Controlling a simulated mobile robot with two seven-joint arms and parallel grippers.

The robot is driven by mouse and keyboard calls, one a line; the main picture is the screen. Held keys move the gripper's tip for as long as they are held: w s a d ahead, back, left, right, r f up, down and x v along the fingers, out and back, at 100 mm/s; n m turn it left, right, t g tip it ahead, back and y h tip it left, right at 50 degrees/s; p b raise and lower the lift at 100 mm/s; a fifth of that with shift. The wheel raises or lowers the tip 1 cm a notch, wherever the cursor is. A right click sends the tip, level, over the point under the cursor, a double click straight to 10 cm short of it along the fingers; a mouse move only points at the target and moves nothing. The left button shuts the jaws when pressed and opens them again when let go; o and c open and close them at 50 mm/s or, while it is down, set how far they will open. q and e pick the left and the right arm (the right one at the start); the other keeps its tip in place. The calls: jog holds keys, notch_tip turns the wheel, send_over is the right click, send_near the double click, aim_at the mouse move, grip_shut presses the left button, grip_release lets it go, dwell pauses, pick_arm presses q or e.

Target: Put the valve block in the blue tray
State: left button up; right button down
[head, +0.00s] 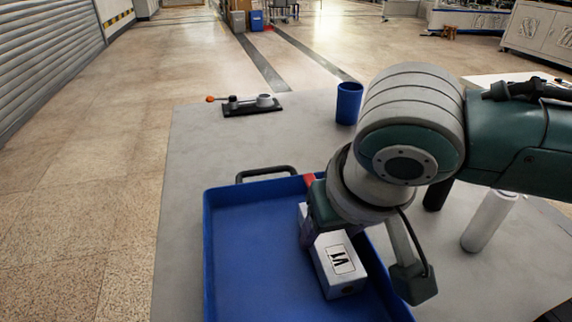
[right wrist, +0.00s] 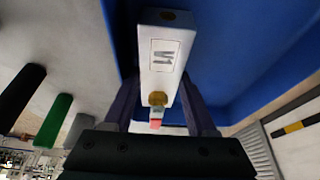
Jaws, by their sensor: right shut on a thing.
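The valve block (head: 338,262) is a white box with a "V1" label. It also shows in the right wrist view (right wrist: 166,75), with a brass fitting and a reddish tip at its near end. My right gripper (head: 311,236) is shut on it, a finger on each side in the right wrist view. The blue tray (head: 238,262) lies below in the head view. The block is over its right part, close to the right wall. I cannot tell whether the block touches the tray floor. The tray looks empty otherwise. My left gripper is not in view.
A blue cup (head: 348,103) and a black fixture with an orange-tipped lever (head: 252,106) stand at the back of the grey table (head: 190,180). A white cylinder (head: 488,222) stands right of the tray. A green cylinder (right wrist: 55,118) shows in the wrist view.

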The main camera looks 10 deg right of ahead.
jog(key=c, duration=0.5)
grip_release()
jog(key=shift+f, duration=0.15)
jog(key=shift+r, duration=0.2)
jog(key=p+v, duration=0.4)
jog(key=v, duration=0.7)
jog(key=s+a+n+y, duration=0.2)
jog(key=s+a, duration=0.2)
jog(key=s, duration=0.2)
jog(key=s+d+f+h, duration=0.1)
jog(key=s+d+f, duration=0.3)
jog(key=s+d, duration=0.5)
jog(key=shift+d+g+h, duration=0.35)
jog(key=shift+g+h, duration=0.05)
jog(key=shift+s+f, duration=0.1)
